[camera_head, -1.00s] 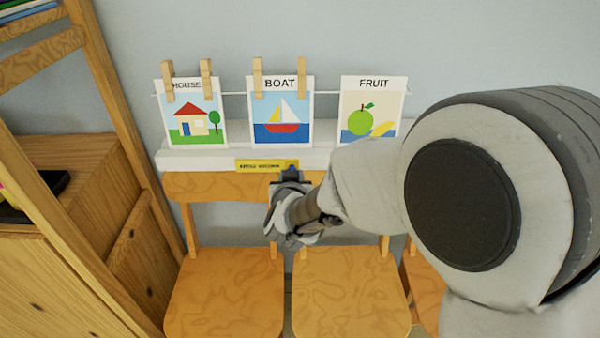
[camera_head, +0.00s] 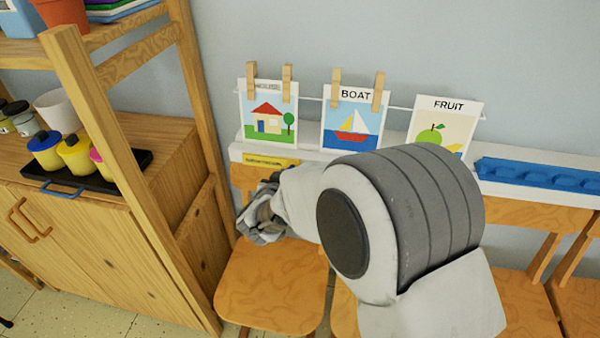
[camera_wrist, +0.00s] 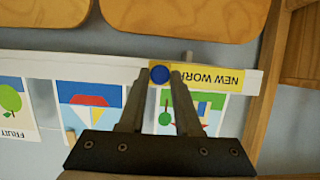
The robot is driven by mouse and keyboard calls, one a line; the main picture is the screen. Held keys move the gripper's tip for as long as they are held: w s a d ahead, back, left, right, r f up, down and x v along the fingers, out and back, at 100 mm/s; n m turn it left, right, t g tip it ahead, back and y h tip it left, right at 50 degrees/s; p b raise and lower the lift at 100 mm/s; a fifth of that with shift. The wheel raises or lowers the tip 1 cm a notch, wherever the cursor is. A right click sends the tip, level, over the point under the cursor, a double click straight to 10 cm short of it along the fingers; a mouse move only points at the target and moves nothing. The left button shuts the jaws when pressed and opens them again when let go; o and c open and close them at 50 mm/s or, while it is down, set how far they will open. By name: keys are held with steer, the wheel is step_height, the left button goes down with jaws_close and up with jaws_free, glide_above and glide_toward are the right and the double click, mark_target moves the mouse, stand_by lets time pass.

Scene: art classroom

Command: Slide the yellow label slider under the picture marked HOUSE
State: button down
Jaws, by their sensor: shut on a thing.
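The yellow label slider (camera_head: 271,162) sits on the front of the white ledge (camera_head: 313,158), below the HOUSE picture (camera_head: 267,124). In the wrist view the slider (camera_wrist: 212,78) reads "NEW WOR…" upside down and has a round blue knob (camera_wrist: 160,74). My gripper (camera_wrist: 160,75) is shut on this knob, one finger on each side. In the head view my gripper (camera_head: 268,190) is partly hidden by its own wrist, and the knob cannot be seen. The BOAT picture (camera_head: 352,117) hangs to the right of HOUSE, above bare ledge.
The FRUIT picture (camera_head: 440,125) hangs farther right, partly behind my arm. A blue strip (camera_head: 540,175) lies on the ledge at right. Wooden chairs (camera_head: 270,285) stand below. A wooden cabinet (camera_head: 90,240) with paint pots on a black tray (camera_head: 95,180) stands close at left.

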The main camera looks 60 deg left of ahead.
steer(key=shift+s+a, duration=0.15)
steer(key=shift+s, duration=0.05)
steer(key=c, duration=0.6)
jaws_free()
steer(key=p+v, duration=0.2)
steer(key=v, duration=1.5)
steer(key=shift+r+p, duration=0.2)
steer(key=shift+p, duration=0.15)
